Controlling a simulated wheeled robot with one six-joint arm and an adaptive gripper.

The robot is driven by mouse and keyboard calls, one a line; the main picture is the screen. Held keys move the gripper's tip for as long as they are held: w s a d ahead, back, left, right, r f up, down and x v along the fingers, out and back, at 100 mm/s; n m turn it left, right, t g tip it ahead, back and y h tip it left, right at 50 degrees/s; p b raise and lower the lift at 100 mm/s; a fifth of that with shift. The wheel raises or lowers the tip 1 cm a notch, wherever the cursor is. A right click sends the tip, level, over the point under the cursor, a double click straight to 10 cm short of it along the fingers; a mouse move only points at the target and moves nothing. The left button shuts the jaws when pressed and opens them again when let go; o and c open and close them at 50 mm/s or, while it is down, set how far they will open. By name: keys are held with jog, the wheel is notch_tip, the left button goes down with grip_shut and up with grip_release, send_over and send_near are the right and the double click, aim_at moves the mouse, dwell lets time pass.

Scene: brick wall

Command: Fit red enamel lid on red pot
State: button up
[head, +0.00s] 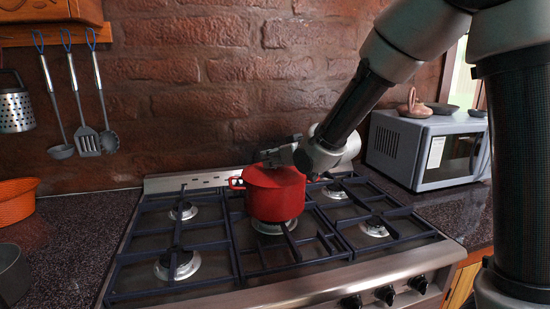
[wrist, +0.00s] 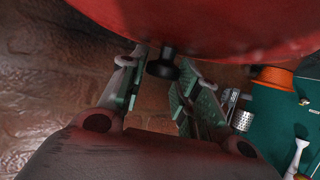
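The red pot (head: 275,203) stands on the middle burner of the stove, with a loop handle at its left. The red enamel lid (head: 273,176) is at the pot's top; I cannot tell whether it sits fully on the rim. The lid also fills the upper part of the wrist view (wrist: 215,25), with its black knob (wrist: 163,66) sticking out. My gripper (head: 272,157) is just above and behind the lid in the head view. In the wrist view the open fingers (wrist: 164,68) are spread on either side of the knob, with a small gap at the left. The gripper hides the knob in the head view.
The stove grates (head: 180,235) around the pot are bare. A microwave (head: 430,150) stands at the right, with small pans on top.

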jog(key=o, duration=0.3)
jog(key=v, duration=0.7)
jog(key=shift+s+d+r, duration=0.1)
jog(key=shift+s+d, duration=0.05)
jog(key=shift+s, duration=0.05)
jog(key=shift+d, duration=0.1)
